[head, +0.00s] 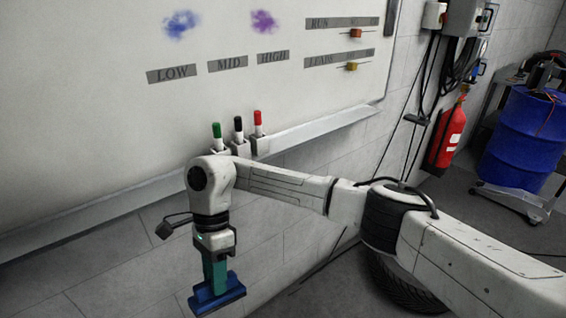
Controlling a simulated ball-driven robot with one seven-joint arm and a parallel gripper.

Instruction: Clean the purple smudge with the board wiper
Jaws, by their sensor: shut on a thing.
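The purple smudge (263,21) is on the whiteboard (110,40), above the HIGH label. My gripper (214,250) points down in front of the wall, below the board's tray, and is shut on the board wiper (217,291). The wiper has a green-teal upper part and a wide blue lower part, and hangs below the gripper. It is well apart from the board and lower than the smudge. The fingertips are partly hidden around the wiper's upper part.
A blue smudge (181,24) is left of the purple one. Green (217,131), black (239,125) and red (258,119) markers stand in holders at the tray (310,128). Small sliders sit at the board's right. A fire extinguisher (450,135) and blue drum (523,130) stand at right.

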